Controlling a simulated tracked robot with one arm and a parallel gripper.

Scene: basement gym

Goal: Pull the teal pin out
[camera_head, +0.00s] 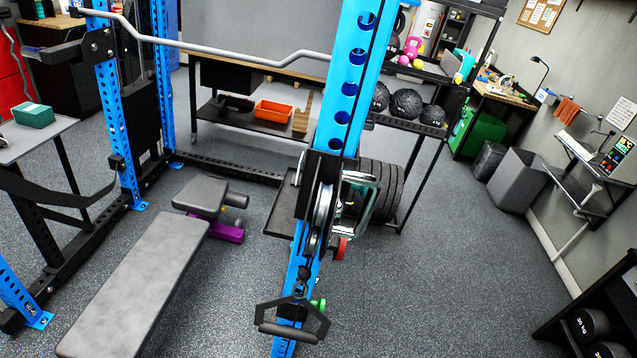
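I cannot clearly make out a teal pin. A small green knob (319,304) sticks out at the right side of the blue rack upright (349,80), low down and just behind a black cable handle (290,327). A red knob (342,248) sits higher on the same side, below the pulley (323,207). The colour of the small green part is closer to green than teal, so I cannot tell if it is the pin. The handle partly covers the lower upright.
A grey bench (140,285) stands left of the upright. Black weight plates (383,190) sit just right of the pulley. A curved bar (220,48) crosses the upper left. Dumbbells (590,325) lie on a rack at lower right. The floor (445,270) right of the upright is clear.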

